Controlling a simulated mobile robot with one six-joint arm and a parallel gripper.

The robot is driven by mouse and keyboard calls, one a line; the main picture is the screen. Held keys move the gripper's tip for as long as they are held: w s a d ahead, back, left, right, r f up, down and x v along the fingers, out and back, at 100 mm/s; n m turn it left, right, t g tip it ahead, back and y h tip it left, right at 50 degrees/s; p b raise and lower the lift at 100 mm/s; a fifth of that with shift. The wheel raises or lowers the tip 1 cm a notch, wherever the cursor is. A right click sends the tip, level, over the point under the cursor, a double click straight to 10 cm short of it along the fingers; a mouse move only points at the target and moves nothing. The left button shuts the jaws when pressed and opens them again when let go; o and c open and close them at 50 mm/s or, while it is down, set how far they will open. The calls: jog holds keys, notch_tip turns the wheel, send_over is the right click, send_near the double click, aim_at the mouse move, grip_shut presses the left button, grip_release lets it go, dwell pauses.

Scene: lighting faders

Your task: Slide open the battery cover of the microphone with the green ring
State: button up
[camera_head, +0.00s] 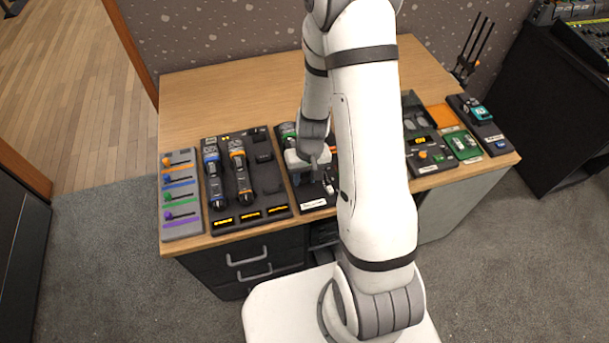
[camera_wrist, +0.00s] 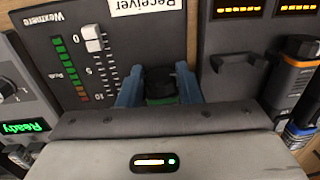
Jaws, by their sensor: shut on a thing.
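The microphone with the green ring lies on a dark receiver panel (camera_head: 316,203). In the head view its head (camera_head: 288,133) shows just behind my gripper (camera_head: 314,174), which hides most of its body. In the wrist view my blue fingers (camera_wrist: 160,92) stand on both sides of the microphone's dark, green-tinted lower end (camera_wrist: 161,82) and are shut on it. I cannot tell whether they grip the battery cover or the body.
A charger panel (camera_head: 273,199) with blue-ringed (camera_head: 215,180) and orange-ringed (camera_head: 241,175) microphones lies left. A fader board (camera_head: 181,223) is farther left. In the wrist view a white fader knob (camera_wrist: 92,38) stands near my fingers. More devices (camera_head: 432,157) lie right. The desk's back is clear.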

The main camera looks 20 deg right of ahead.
jog(key=shift+s, duration=0.1)
jog(key=shift+s+b, duration=1.55)
jog(key=shift+s, duration=1.25)
jog(key=o, duration=1)
jog(key=shift+d+r+p, duration=0.2)
jog(key=shift+r+p, duration=0.1)
jog(key=shift+r, duration=1.65)
jog(key=shift+d+r+p, duration=0.15)
jog(key=shift+r+p, duration=0.15)
jog(key=shift+r, duration=1.65)
